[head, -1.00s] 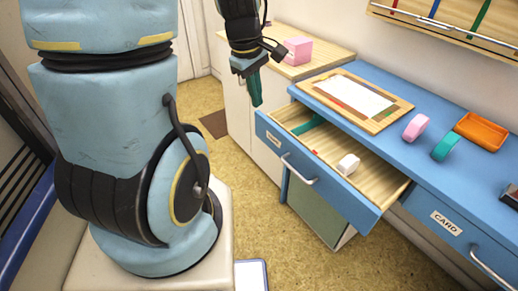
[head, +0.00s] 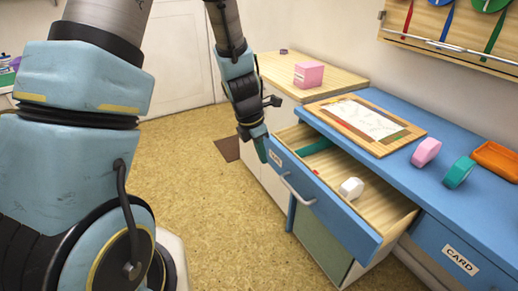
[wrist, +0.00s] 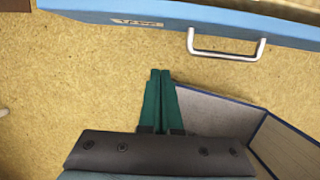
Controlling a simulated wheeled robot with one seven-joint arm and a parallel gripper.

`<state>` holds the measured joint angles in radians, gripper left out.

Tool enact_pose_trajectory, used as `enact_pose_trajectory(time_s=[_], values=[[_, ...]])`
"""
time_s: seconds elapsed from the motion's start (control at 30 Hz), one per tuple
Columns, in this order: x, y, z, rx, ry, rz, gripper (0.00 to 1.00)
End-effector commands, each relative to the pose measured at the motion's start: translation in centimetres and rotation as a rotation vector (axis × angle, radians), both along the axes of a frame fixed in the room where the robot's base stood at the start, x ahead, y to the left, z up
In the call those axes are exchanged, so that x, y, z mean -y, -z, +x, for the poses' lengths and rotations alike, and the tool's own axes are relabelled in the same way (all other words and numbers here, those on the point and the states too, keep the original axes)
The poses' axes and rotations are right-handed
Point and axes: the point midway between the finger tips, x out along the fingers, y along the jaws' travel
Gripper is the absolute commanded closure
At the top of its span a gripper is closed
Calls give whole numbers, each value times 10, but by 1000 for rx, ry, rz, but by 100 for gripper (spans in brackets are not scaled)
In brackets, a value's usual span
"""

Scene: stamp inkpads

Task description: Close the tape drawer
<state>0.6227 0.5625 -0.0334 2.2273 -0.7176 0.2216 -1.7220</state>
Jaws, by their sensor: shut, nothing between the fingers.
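The tape drawer (head: 331,198) is a blue-fronted drawer pulled out from the blue desk, with a wooden inside. A white roll-like item (head: 351,188), a green item (head: 314,146) and a small red item lie in it. Its metal handle (head: 297,189) is on the front, and both handle (wrist: 226,50) and label (wrist: 137,22) show in the wrist view. My gripper (head: 262,150) is shut and empty, close to the left end of the drawer front. In the wrist view its green fingers (wrist: 160,75) point toward the front, with floor visible between; I cannot tell whether they touch.
The closed card drawer (head: 450,255) is at the right. On the desk are a framed board (head: 365,125), pink (head: 426,152) and teal (head: 458,172) tape rolls and an orange tray (head: 498,158). A pink box (head: 308,74) stands on the cabinet behind. Floor before the drawer is clear.

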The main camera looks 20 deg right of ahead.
Motion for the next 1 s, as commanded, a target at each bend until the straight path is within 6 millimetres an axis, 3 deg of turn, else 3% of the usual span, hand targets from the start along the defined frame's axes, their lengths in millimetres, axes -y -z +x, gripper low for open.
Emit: enact_pose_trajectory(time_s=[0.1, 0.23, 0.3, 0.5, 1.0], values=[[5, 28, 1, -4, -2, 1, 100], [12, 48, 2, -2, 0, 1, 100], [27, 41, 5, 2, 6, -1, 100], [46, 43, 9, 1, 2, 0, 100], [51, 43, 10, 1, 2, 0, 100]])
